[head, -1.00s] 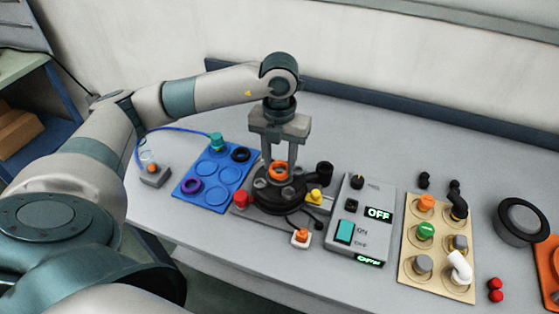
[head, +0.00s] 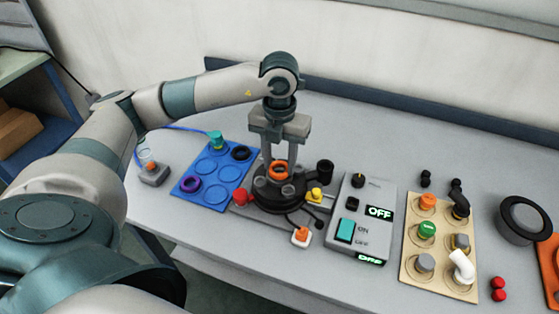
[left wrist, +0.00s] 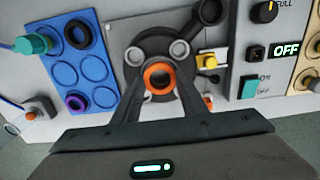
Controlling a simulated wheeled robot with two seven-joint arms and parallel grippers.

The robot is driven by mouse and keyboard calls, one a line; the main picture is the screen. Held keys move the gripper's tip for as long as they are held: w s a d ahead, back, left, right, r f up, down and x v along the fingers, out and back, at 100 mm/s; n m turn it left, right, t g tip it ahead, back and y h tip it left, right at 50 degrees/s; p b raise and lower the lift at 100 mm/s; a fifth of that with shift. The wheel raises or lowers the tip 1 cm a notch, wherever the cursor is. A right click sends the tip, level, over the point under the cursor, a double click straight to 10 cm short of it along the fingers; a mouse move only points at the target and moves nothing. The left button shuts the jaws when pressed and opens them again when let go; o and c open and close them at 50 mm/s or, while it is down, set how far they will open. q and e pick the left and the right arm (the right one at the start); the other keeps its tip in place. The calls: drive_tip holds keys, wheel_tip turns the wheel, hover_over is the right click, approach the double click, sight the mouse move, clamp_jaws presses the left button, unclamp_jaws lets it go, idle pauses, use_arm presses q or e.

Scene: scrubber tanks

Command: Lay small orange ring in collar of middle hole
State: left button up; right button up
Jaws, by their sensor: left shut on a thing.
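The small orange ring (head: 278,170) is between the fingertips of my left gripper (head: 279,168), which is shut on it. It also shows in the left wrist view (left wrist: 159,77), over the black round tank top (left wrist: 180,42). In the head view the ring is above the middle of the black tank unit (head: 281,193). The collar of the middle hole is hidden behind the ring and fingers, so I cannot tell whether the ring touches it. Grey side collars show in the left wrist view, one of them at the right (left wrist: 179,48). My right gripper is not in view.
A blue tray (head: 210,197) with a purple ring (head: 190,184), a black ring (head: 241,153) and a teal part (head: 215,139) lies left. A grey switch box (head: 361,220) reading OFF stands right, then a beige board (head: 414,270) with pipe fittings. A red knob (head: 241,197) and yellow part (head: 314,194) flank the tank.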

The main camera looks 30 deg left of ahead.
use_arm(q)
drive_tip(key=shift+f+b, duration=0.25)
drive_tip(key=shift+b, duration=0.05)
drive_tip(key=shift+s+a+f+b, duration=0.1)
drive_tip(key=shift+a+f+b, duration=0.25)
drive_tip(key=shift+f+b, duration=0.1)
idle(0.6)
drive_tip(key=o, duration=2.1)
drive_tip(key=shift+o, duration=0.2)
drive_tip(key=shift+r, duration=0.15)
drive_tip(key=shift+d+r+p, duration=0.25)
drive_tip(key=shift+r+p, duration=0.25)
drive_tip(key=shift+r, duration=0.3)
drive_tip(key=shift+d+r+p, duration=0.2)
drive_tip(key=shift+r+p, duration=0.3)
drive_tip(key=shift+r, duration=0.3)
drive_tip(key=shift+a+r+p, duration=0.1)
drive_tip(key=shift+r+p, duration=0.35)
drive_tip(key=shift+r, duration=0.35)
drive_tip(key=shift+r+p, duration=0.7)
drive_tip(key=shift+r, duration=0.65)
